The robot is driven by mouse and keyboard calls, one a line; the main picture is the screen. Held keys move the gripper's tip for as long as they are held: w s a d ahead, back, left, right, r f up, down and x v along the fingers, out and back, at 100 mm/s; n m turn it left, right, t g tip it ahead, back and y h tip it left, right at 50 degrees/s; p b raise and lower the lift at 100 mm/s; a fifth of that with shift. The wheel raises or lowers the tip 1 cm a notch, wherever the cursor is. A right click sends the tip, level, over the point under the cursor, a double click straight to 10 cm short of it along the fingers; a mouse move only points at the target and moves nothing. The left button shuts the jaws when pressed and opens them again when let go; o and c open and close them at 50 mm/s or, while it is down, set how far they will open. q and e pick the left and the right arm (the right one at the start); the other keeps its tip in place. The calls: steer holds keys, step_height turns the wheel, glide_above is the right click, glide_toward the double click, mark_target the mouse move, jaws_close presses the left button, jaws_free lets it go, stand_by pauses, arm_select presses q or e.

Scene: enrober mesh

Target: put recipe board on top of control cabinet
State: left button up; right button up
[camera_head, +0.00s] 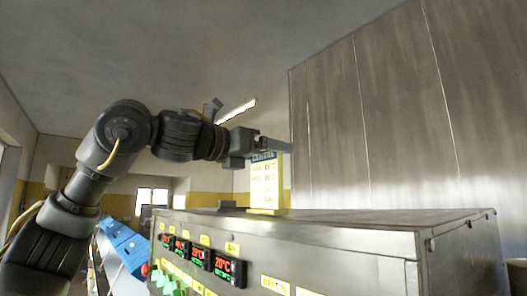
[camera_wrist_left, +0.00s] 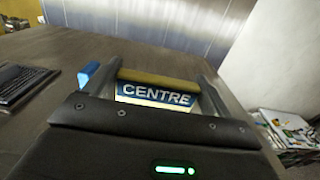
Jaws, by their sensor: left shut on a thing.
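The recipe board (camera_head: 265,187), a pale yellow upright panel with a blue "CENTRE" heading, stands over the top of the control cabinet (camera_head: 340,262) in the head view. Its lower edge meets or nearly meets the cabinet top; I cannot tell if it touches. My left gripper (camera_head: 270,147) is shut on the board's upper edge. In the left wrist view the board's top edge and heading (camera_wrist_left: 155,95) lie between the two fingers, above the cabinet's brown-grey top (camera_wrist_left: 38,135). My right gripper is not in view.
A small dark object (camera_head: 228,207) lies on the cabinet top left of the board; a dark slatted thing (camera_wrist_left: 20,86) shows in the wrist view. A tall steel wall (camera_head: 400,110) rises behind. Papers (camera_wrist_left: 290,130) lie beyond the cabinet's right edge.

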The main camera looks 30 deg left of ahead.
arm_select(q)
steer(key=o, duration=1.1)
steer(key=shift+w+d+f, duration=0.1)
steer(key=shift+w+f, duration=0.1)
steer(key=shift+c, duration=0.2)
steer(key=shift+o, duration=1.2)
steer(key=shift+w, duration=0.2)
steer(key=shift+o, duration=0.2)
steer(key=shift+s+r, duration=0.1)
steer(key=shift+s+a+r, duration=0.1)
steer(key=shift+s+a, duration=0.1)
steer(key=b+v, duration=0.3)
steer(key=v, duration=0.1)
steer(key=shift+s+f, duration=0.1)
steer(key=shift+f, duration=0.2)
steer(key=b+v, duration=0.2)
steer(key=v, duration=0.5)
steer(key=shift+s+r, duration=0.2)
steer(key=shift+r, duration=0.1)
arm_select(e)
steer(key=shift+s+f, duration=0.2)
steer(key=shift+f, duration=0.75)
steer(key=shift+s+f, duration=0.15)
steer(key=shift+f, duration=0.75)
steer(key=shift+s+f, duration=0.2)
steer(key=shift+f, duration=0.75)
arm_select(q)
steer(key=shift+a, duration=0.1)
